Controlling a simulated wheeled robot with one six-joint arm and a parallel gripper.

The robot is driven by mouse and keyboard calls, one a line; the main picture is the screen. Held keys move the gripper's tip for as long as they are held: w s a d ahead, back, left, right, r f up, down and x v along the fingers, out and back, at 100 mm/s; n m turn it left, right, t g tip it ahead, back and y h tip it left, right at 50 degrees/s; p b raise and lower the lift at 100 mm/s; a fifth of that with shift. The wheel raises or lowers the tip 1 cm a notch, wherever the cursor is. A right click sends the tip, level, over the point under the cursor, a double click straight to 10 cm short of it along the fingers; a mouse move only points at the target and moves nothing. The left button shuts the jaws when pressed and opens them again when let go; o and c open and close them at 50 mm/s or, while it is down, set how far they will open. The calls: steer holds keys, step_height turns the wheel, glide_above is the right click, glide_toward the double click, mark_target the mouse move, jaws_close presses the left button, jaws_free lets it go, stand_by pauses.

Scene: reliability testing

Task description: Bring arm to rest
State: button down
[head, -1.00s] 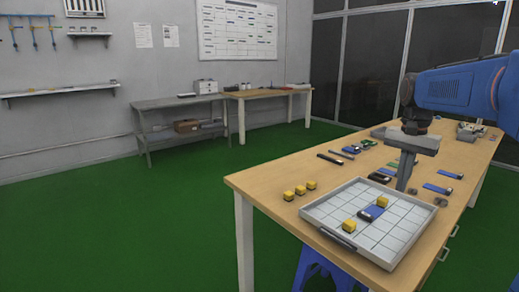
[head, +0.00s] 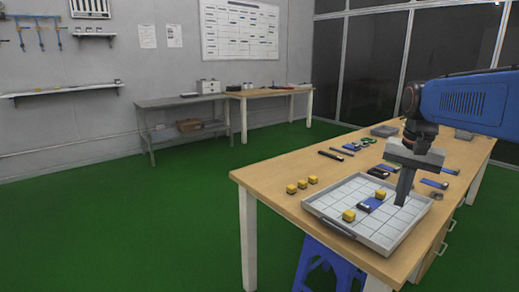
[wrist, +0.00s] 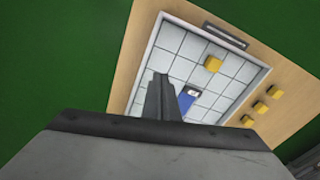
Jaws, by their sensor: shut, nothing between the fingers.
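My gripper (head: 403,200) points down over the right part of the white gridded tray (head: 326,212) on the wooden table. Its fingers are together with nothing between them. In the wrist view my gripper (wrist: 158,80) shows above the tray (wrist: 148,42), overlapping one end of a blue and black device (wrist: 187,98). In the head view that device (head: 371,204) lies on the tray between two yellow cubes, one nearer (head: 349,216) and one farther (head: 380,194). In the wrist view one yellow cube (wrist: 213,63) shows on the tray; the other is hidden.
Several yellow cubes stand in a row on the table left of the tray, one at its near end (head: 291,188). Small tools and blue devices (head: 434,183) lie behind the tray. A blue stool (head: 322,265) stands under the table. The green floor at left is clear.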

steer(key=s+a+f+n+t, duration=0.2)
steer(key=s+f, duration=0.4)
steer(key=s, duration=0.4)
steer(key=s+a+f+n+t, duration=0.1)
steer(key=s+a+f+n, duration=0.4)
steer(key=s, duration=0.5)
step_height(320, 180, down, 3)
steer(key=shift+a+r+n+t, duration=0.2)
steer(key=shift+a+n+t, duration=0.15)
steer(key=shift+a, duration=0.25)
